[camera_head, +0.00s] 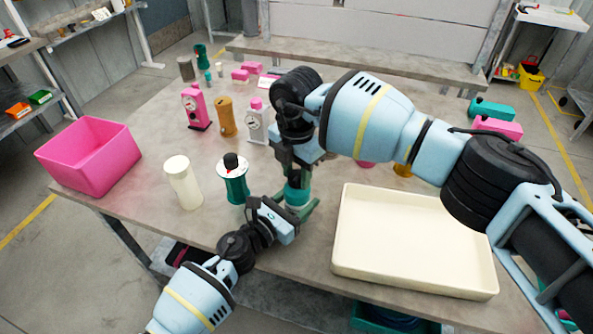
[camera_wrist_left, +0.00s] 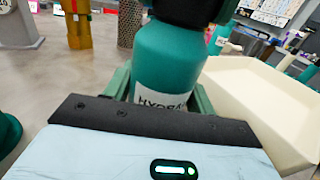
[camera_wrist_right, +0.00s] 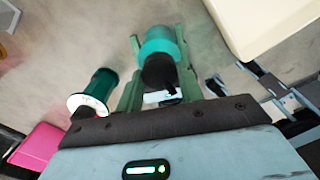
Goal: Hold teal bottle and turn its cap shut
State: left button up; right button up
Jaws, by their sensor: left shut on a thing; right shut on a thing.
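The teal bottle (camera_head: 296,194) stands upright near the table's front edge, left of the cream tray. In the left wrist view the bottle (camera_wrist_left: 167,62) fills the middle, with a white label reading "HYDRA". My left gripper (camera_head: 299,210) is shut on its body from the front, one green finger on each side. My right gripper (camera_head: 298,172) comes down from above and is shut on the black cap (camera_wrist_right: 159,71), seen between its fingers in the right wrist view. The cap is mostly hidden by the right gripper in the head view.
The cream tray (camera_head: 345,255) lies close on the right. A green bottle with a white disc and black top (camera_head: 235,187) and a cream cylinder (camera_head: 183,187) stand on the left. A pink bin (camera_head: 85,170) is at the far left. Pumps (camera_head: 196,107) stand behind.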

aim_at(297, 175)
jog(key=shift+r, duration=0.1)
jog(key=o, duration=1)
notch_tip(297, 175, up, 12)
pick_arm(q)
jog(key=o, duration=1.3)
